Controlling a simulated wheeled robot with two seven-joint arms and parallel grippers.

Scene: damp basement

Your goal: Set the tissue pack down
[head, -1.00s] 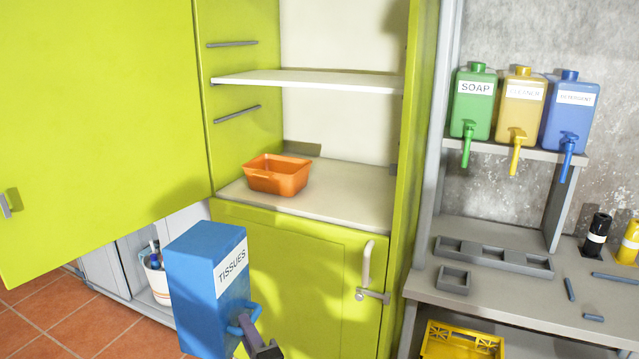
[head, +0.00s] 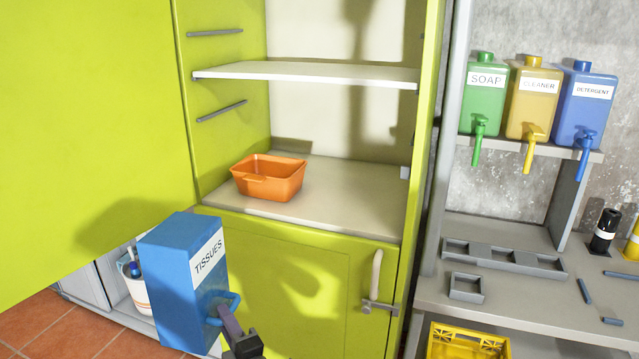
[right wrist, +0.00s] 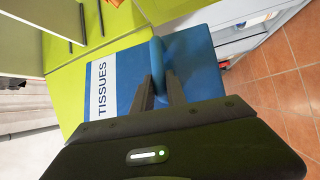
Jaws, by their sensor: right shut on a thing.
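The tissue pack (head: 180,290) is a blue box with a white TISSUES label. It is held in the air in front of the green cupboard's lower door, slightly tilted in the head view. My right gripper (head: 228,322) is shut on the blue handle on the side of the pack. The right wrist view shows the two dark fingers (right wrist: 160,92) at the handle and the pack (right wrist: 200,60) beyond them. My left gripper is not in view.
The open green cupboard has a lower shelf (head: 335,210) with an orange basket (head: 268,178) at its left; the shelf's right side is clear. A white upper shelf (head: 310,74) is empty. The open door (head: 80,110) stands at left. A grey bench (head: 540,305) with trays is at right.

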